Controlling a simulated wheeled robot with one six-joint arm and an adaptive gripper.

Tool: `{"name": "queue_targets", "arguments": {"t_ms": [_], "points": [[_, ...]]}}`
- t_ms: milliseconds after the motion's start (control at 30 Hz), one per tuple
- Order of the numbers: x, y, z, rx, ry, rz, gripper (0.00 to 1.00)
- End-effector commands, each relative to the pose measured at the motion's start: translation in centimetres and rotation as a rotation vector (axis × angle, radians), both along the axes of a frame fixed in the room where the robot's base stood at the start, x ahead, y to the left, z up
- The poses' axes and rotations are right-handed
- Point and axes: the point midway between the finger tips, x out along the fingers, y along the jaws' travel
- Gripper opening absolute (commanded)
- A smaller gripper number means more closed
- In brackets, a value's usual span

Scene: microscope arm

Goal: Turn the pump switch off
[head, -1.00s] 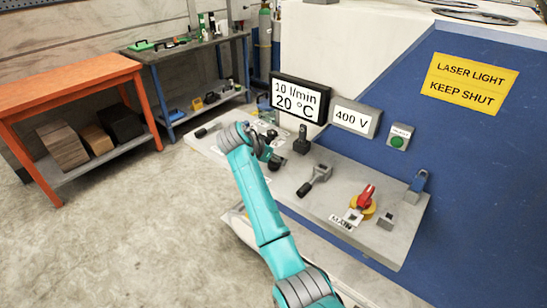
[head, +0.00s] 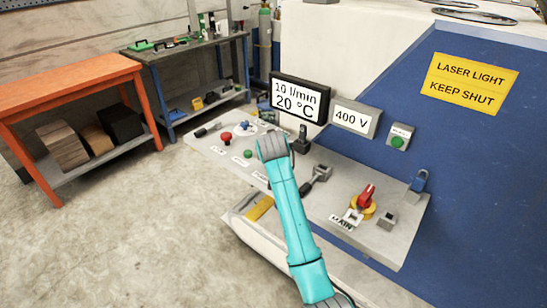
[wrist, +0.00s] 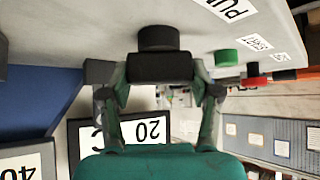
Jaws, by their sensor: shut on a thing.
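In the wrist view, which looks upside down, a black switch handle (wrist: 160,68) with a round black base (wrist: 158,38) sits on the grey panel. A white label (wrist: 230,8) beside it shows the letters "PU". My gripper (wrist: 160,74) has a finger on each side of the handle and is shut on it. In the head view my gripper and the switch are hidden behind the end of my arm, over the middle of the control panel (head: 395,250).
A red button (head: 227,136) and a green button (head: 248,153) stand left of my arm. A black upright lever (head: 302,140), a lever with a grey block (head: 319,176) and a red rotary switch (head: 365,197) stand to the right. The display (head: 298,97) reads 10 l/min and 20 °C.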

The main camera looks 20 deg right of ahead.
Motion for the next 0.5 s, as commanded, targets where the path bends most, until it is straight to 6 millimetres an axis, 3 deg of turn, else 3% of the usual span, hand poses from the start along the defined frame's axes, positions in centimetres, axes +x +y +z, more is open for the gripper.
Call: {"name": "queue_targets", "arguments": {"t_ms": [500], "points": [[0.01,-0.16,-0.01,0.002,0.001,0.484,0.28]]}}
